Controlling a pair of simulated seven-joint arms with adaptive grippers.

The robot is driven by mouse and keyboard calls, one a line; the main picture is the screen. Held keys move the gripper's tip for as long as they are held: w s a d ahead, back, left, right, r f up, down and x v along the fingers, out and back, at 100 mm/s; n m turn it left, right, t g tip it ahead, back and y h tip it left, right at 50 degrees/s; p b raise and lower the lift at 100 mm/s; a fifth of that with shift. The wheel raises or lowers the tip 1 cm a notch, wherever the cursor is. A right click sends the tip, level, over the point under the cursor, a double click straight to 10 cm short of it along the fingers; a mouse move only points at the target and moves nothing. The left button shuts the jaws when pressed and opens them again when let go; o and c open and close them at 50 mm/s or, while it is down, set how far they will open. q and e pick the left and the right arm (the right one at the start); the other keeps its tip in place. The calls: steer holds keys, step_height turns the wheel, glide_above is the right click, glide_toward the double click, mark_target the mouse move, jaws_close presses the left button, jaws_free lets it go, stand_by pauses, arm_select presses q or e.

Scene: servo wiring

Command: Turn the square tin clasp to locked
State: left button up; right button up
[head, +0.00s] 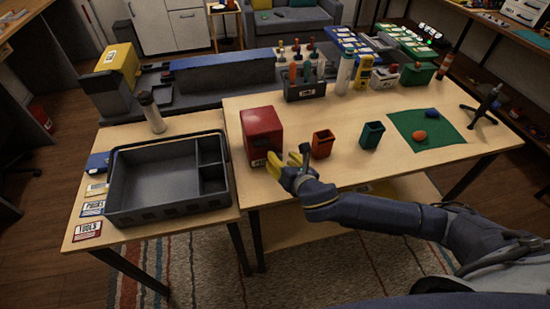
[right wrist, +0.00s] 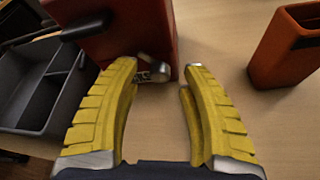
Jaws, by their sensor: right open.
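The square red tin (head: 262,130) stands on the wooden table, just right of the grey divided tray. In the right wrist view the tin (right wrist: 140,28) fills the upper middle. Its small grey metal clasp (right wrist: 154,68) sits low on the near face, beside a partly hidden pale label. My right gripper (head: 289,160) is in front of the tin's lower right edge. In the right wrist view its yellow fingers (right wrist: 158,72) are spread, with the clasp just ahead between the tips and no clear contact. The clasp's setting is too small to tell. My left gripper is not in view.
An orange-red open holder (head: 323,143) stands close to the right of my right gripper, with a dark green holder (head: 371,135) beyond it. The grey tray (head: 160,211) lies to the left. A green mat (head: 440,143) lies further right. Bare tabletop separates these things.

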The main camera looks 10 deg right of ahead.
steer(key=shift+w+a+f, duration=0.1)
steer(key=shift+w+f, duration=0.1)
steer(key=shift+w, duration=0.35)
jaws_close()
